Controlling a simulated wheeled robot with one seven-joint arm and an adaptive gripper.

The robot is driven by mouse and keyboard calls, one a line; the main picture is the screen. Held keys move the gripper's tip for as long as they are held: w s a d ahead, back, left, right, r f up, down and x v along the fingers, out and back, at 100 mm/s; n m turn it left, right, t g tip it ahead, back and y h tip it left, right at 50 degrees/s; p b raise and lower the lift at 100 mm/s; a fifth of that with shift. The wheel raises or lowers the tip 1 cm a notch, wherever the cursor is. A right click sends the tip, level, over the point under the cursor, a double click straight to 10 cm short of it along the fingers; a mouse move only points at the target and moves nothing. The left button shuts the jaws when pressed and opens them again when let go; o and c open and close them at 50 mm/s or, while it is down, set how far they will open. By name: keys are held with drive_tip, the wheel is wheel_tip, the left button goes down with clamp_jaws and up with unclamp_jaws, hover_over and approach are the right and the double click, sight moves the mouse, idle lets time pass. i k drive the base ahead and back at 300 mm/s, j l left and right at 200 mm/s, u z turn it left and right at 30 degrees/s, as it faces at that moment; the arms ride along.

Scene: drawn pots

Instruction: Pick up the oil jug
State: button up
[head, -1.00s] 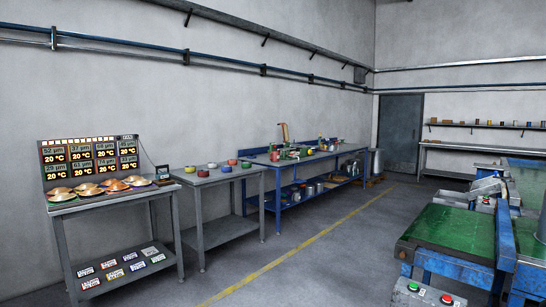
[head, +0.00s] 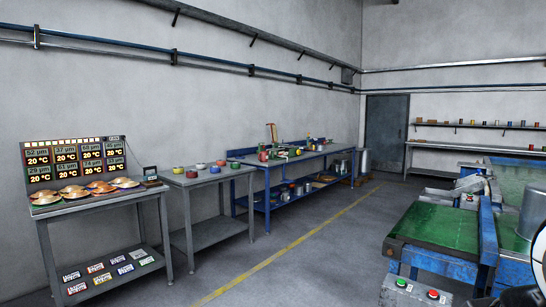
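I cannot pick out an oil jug for certain. Small cans, bottles and tools crowd the top of the blue workbench (head: 262,166) by the back wall, too small to tell apart. Metal pots and cans stand on its lower shelf. A grey metal cylinder (head: 533,208) stands at the right edge, partly cut off, by the green-topped machine. My gripper is not in view. A white and black rounded part at the lower right edge may be part of my arm.
A grey table (head: 207,178) with coloured rolls stands left of the blue bench. A display stand (head: 75,166) with copper-coloured domes is at far left. The blue machine with a green bed (head: 440,227) fills the right. Open floor with a yellow line (head: 290,248) lies between.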

sight(264, 155)
drive_tip(key=i, duration=2)
drive_tip(key=i+j+u, duration=0.1)
drive_tip(key=i, duration=1.95)
drive_tip(key=i+l, duration=0.15)
drive_tip(key=i, duration=1.85)
drive_tip(key=i+l+u, duration=0.15)
drive_tip(key=i+u, duration=0.3)
drive_tip(key=i, duration=0.2)
drive_tip(key=i+l+u, duration=0.45)
drive_tip(key=i, duration=0.2)
drive_tip(key=i+l+u, duration=0.45)
drive_tip(key=i+l, duration=0.05)
drive_tip(key=i, duration=0.1)
